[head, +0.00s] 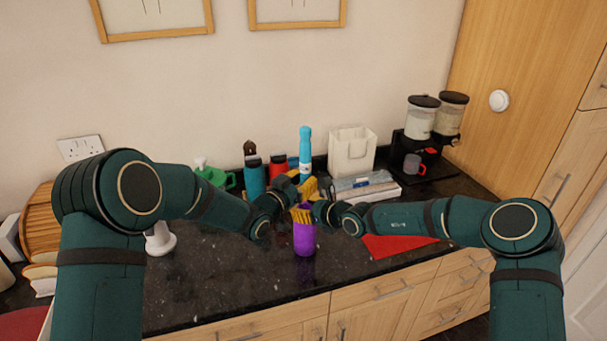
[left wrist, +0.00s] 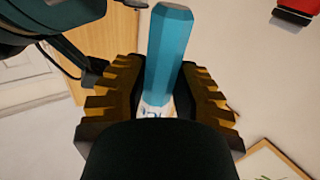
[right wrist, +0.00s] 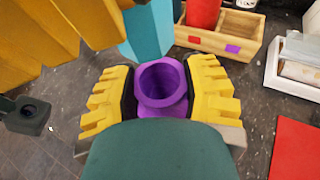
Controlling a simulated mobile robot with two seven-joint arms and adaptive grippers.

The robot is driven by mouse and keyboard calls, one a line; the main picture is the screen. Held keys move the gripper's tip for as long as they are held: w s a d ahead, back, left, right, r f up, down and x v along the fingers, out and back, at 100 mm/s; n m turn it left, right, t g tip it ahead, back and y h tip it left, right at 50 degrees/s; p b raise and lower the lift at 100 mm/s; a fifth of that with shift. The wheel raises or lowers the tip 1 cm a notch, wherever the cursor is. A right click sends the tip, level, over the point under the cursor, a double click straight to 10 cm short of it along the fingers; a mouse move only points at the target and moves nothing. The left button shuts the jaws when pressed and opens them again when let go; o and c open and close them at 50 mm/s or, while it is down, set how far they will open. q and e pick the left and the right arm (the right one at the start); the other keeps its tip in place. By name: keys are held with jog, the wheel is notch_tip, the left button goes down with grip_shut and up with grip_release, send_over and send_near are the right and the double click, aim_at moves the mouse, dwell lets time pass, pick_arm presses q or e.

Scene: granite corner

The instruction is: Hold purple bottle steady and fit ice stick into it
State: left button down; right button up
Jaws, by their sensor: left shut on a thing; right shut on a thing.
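The purple bottle (head: 304,239) stands upright in the head view, with its open round mouth (right wrist: 162,80) facing up in the right wrist view. My right gripper (right wrist: 163,92) is shut on the bottle around its neck. My left gripper (head: 306,188) is shut on the blue ice stick (head: 305,147), which points upward above the bottle. The stick (left wrist: 170,55) sits between the yellow fingers in the left wrist view. In the right wrist view, a blue piece (right wrist: 148,33) shows beyond the mouth, outside it. The mouth looks empty.
Teal (head: 255,178) and red (head: 278,166) bottles stand behind my left gripper. A white bin (head: 350,150), a dispenser stand (head: 431,165) and a red mat (head: 400,245) are to the right.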

pick_arm(q)
jog(key=shift+f, duration=1.35)
jog(key=shift+f, duration=1.3)
dwell(0.6)
jog(key=shift+r, duration=0.15)
jog(key=shift+r, duration=0.75)
dwell(0.8)
jog(key=shift+f, duration=0.9)
dwell(0.4)
jog(key=c, duration=0.9)
grip_release()
jog(key=shift+o, duration=0.7)
jog(key=shift+s, duration=0.1)
jog(key=shift+d+f, duration=0.1)
